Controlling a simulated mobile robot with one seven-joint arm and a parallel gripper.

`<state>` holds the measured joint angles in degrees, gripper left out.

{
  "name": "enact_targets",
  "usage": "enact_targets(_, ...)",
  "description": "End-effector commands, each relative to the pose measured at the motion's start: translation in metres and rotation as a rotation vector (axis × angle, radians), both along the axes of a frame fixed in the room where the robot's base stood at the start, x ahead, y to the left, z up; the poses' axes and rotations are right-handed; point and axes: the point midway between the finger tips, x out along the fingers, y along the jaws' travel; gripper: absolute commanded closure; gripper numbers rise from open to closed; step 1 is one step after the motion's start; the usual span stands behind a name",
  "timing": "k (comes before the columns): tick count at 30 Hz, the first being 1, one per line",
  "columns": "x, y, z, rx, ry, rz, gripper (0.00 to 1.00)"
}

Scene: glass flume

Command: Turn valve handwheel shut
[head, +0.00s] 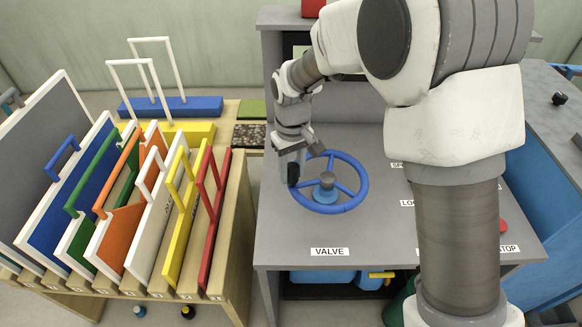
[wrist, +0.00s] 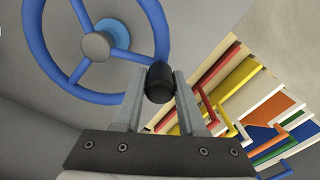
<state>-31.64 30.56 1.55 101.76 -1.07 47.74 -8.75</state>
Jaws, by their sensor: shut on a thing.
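The blue valve handwheel (head: 345,204) lies over the grey bench top, with its hub (head: 326,183) in the middle and a "VALVE" label (head: 329,252) in front. It also shows at the upper left of the wrist view (wrist: 81,89). My gripper (head: 291,176) points down at the left side of the wheel. In the wrist view my gripper (wrist: 159,84) is shut on a black knob (wrist: 160,79) at the wheel's rim. The fingers hide part of the knob's sides.
A wooden rack (head: 240,215) with several coloured framed panels stands close to the left of the bench. A red button (head: 503,226) is at the bench's right. My arm hides part of the bench's right side. Grey bench surface (head: 290,235) is clear in front of the wheel.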

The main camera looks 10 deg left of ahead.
Motion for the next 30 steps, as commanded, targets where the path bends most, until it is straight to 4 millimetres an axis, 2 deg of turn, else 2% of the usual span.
enact_targets(15, -0.031, -0.032, 0.002, 0.001, -0.002, 0.467, 1.00)
enact_targets(30, -0.046, -0.073, 0.004, 0.001, 0.000, 0.934, 1.00)
